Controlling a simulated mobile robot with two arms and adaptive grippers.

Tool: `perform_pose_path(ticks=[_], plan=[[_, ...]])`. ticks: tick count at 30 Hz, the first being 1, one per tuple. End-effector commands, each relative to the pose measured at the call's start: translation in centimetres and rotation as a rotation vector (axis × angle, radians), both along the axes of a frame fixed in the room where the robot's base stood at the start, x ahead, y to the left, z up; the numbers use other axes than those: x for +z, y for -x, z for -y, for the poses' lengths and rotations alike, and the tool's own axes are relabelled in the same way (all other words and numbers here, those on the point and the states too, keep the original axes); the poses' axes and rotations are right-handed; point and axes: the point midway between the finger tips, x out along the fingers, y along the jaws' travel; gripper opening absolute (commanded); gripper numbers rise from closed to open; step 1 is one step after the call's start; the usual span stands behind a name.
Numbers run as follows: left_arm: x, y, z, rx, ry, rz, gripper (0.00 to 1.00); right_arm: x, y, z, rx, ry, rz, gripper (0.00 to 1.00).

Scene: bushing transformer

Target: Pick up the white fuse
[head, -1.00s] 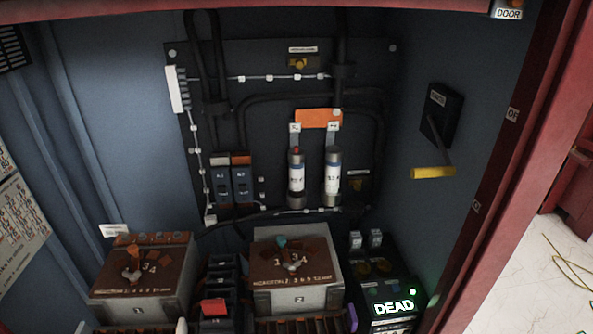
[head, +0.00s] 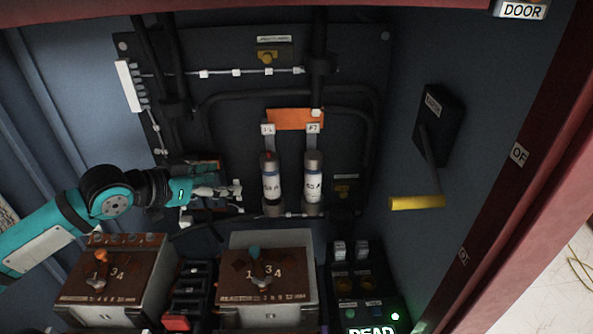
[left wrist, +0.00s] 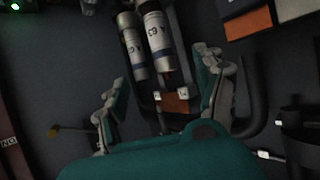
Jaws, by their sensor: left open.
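Two cylindrical fuses with white labels stand side by side on the back panel. The left fuse (head: 271,180) has a red mark at its top. The right fuse (head: 313,178) has a plain grey top. I cannot tell which one is the white fuse. My left gripper (head: 233,196) is open and empty, just left of the red-marked fuse and apart from it. In the left wrist view the red-marked fuse (left wrist: 158,40) and the plain fuse (left wrist: 132,48) lie beyond the open fingers (left wrist: 165,88). My right gripper is out of view.
An orange block (head: 295,119) sits above the fuses. A yellow-handled lever (head: 417,202) juts from the right wall. Two brown-topped boxes (head: 267,290) with knobs stand below. Black cables (head: 372,130) run around the fuses. The cabinet's red frame (head: 545,140) borders the right.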

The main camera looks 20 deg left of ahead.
Motion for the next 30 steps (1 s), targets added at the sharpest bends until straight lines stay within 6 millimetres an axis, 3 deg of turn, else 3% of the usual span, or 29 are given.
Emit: perform_pose_path(ticks=[3, 5, 12, 15, 17, 24, 30], plan=[[0.3, -0.8, 0.3, -0.006, 0.007, 0.01, 0.71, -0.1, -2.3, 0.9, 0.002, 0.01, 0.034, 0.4], [-0.1, -1.4, 0.5, -0.007, 0.005, 0.01, 0.71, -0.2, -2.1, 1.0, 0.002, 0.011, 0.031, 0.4], [-1.2, -3.7, 1.3, -0.005, 0.007, 0.012, 0.71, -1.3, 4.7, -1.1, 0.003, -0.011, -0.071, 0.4], [-1.5, -4.4, 1.4, -0.004, 0.004, 0.012, 0.71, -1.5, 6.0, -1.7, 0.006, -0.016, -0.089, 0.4], [-1.6, -4.8, 1.4, 0.002, 0.009, 0.014, 0.71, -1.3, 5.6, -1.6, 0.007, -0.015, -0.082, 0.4], [-2.4, -6.3, 2.1, -0.001, 0.01, 0.014, 0.71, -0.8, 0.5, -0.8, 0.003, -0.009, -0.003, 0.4], [-3.4, -8.5, 3.0, -0.003, 0.013, 0.012, 0.71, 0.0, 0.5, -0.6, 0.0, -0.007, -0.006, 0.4]])
